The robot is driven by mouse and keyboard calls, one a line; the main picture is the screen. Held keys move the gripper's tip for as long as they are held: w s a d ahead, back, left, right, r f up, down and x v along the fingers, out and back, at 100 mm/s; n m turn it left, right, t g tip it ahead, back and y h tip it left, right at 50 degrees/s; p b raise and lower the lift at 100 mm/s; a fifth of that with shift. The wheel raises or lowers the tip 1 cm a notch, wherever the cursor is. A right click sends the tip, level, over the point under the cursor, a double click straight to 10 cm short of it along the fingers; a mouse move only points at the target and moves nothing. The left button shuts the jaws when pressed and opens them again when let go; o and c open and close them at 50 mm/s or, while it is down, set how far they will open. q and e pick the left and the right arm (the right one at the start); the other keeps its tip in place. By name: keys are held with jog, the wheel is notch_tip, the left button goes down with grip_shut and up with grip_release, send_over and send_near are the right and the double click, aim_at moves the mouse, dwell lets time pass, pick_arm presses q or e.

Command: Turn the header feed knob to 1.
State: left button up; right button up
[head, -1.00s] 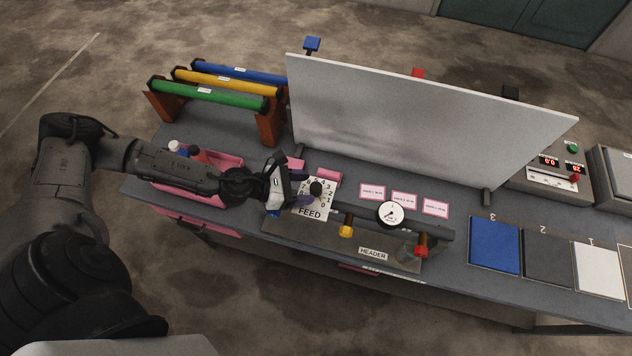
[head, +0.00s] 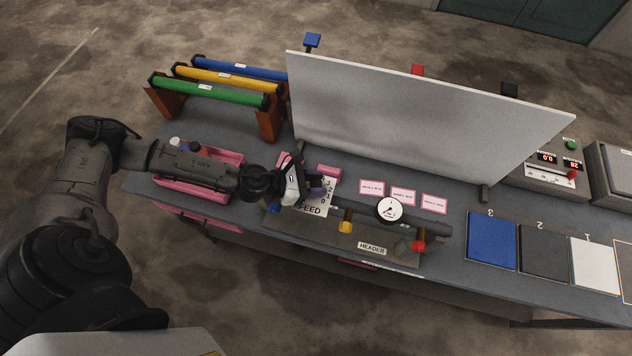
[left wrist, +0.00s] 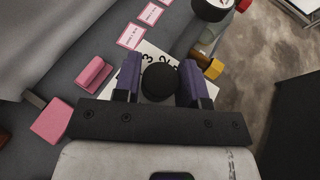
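The feed knob (left wrist: 160,84) is round and black. In the left wrist view it sits between the two purple fingers of my left gripper (left wrist: 160,78), which stand apart on either side of it with little or no gap. In the head view my left gripper (head: 322,187) covers the knob. The white FEED plate (head: 313,210) with its digits is partly hidden, and I cannot read the knob's setting. The header (head: 340,238) carries a pipe with a round gauge (head: 389,209), a yellow handle (head: 345,227) and a red one (head: 418,245). My right gripper is out of view.
A tall white panel (head: 410,125) stands behind the header. Pink labels (head: 403,196) lie between them. A pink bin (head: 190,195) is under my left forearm, and a rack with coloured bars (head: 210,91) is behind it. Blue, dark and white mats (head: 491,243) lie to the right.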

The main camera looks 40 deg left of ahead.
pick_arm(q)
jog(key=c, duration=0.5)
jog(key=shift+r+n+y+p, duration=0.2)
jog(key=shift+n+y+p, duration=0.2)
jog(key=shift+p, duration=0.4)
jog(key=n+t+y+p, duration=0.1)
jog(key=n+y+p, duration=0.1)
jog(key=p, duration=0.1)
jog(key=shift+n+t+y+p, duration=0.3)
jog(key=shift+y+p, duration=0.1)
jog(key=shift+n+y+p, duration=0.8)
jog(key=shift+y+p, duration=0.1)
jog(key=shift+f+n+t+y+p, duration=0.15)
jog(key=shift+n+t+y+p, duration=0.15)
jog(key=shift+n+y+p, duration=0.25)
jog(key=o, duration=0.9)
